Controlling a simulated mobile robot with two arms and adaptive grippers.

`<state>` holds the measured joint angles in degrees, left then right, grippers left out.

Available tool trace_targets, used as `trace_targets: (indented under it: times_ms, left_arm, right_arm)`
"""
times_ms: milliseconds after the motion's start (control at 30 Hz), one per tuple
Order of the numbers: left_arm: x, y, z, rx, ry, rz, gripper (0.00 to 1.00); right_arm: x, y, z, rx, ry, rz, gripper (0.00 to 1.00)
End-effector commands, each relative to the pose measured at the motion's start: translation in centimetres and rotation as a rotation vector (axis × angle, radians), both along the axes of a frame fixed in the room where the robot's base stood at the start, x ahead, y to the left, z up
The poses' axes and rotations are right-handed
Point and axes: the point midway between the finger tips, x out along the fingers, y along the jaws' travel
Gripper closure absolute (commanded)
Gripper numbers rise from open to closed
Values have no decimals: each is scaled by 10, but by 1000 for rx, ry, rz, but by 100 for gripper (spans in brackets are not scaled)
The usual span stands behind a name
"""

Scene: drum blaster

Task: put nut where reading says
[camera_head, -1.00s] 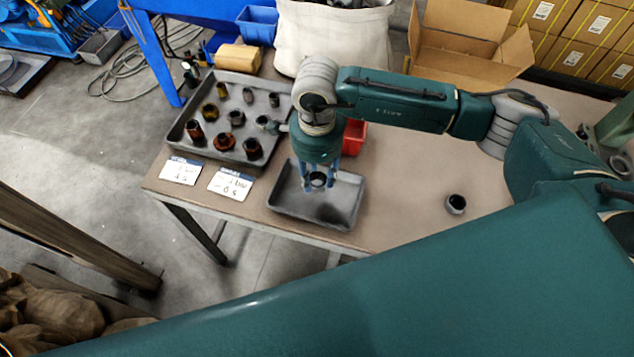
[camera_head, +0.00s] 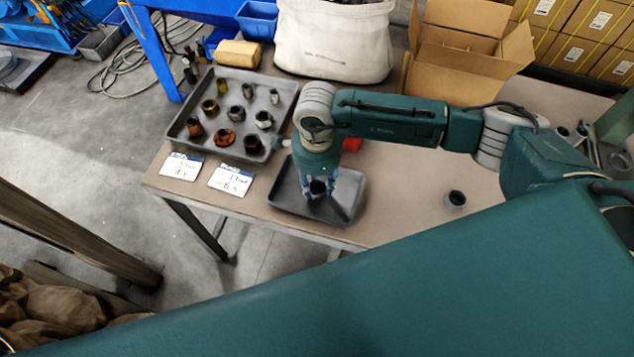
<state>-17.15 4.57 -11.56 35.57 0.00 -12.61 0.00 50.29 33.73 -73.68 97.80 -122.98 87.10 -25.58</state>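My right gripper (camera_head: 317,190) points down over the small grey tray (camera_head: 352,212) near the table's front edge. Its fingers sit around a dark ring-shaped nut (camera_head: 317,187) and look closed on it; whether the nut touches the tray floor I cannot tell. A larger grey tray (camera_head: 176,141) to the left holds several nuts and fittings in rows. Two handwritten cards, a left card (camera_head: 182,167) and a right card (camera_head: 231,180), lie before it; their writing is too small to read surely. My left gripper is out of view.
A red bin (camera_head: 352,144) is partly hidden behind my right arm. A white fabric bin (camera_head: 335,45), an open cardboard box (camera_head: 462,62) and a tan block (camera_head: 238,54) stand at the back. The table around the right-hand nut is clear.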

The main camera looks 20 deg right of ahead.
Motion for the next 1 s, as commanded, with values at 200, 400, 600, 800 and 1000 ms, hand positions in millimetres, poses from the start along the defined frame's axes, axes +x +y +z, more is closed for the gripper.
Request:
trace_targets:
  times_ms: [200, 400, 600, 800, 1000]
  left_arm:
    - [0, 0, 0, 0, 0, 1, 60]
    - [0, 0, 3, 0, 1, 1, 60]
    - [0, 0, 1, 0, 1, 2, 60]
    - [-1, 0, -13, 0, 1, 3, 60]
    - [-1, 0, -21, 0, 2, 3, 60]
  right_arm:
    - [0, 0, 0, 0, 0, 0, 46]
    - [0, 0, 3, 0, 0, 0, 46]
    - [2, 0, 22, 2, -5, 0, 46]
    - [2, 0, 67, 1, -7, 1, 46]
    - [1, 0, 105, 0, -5, 1, 46]
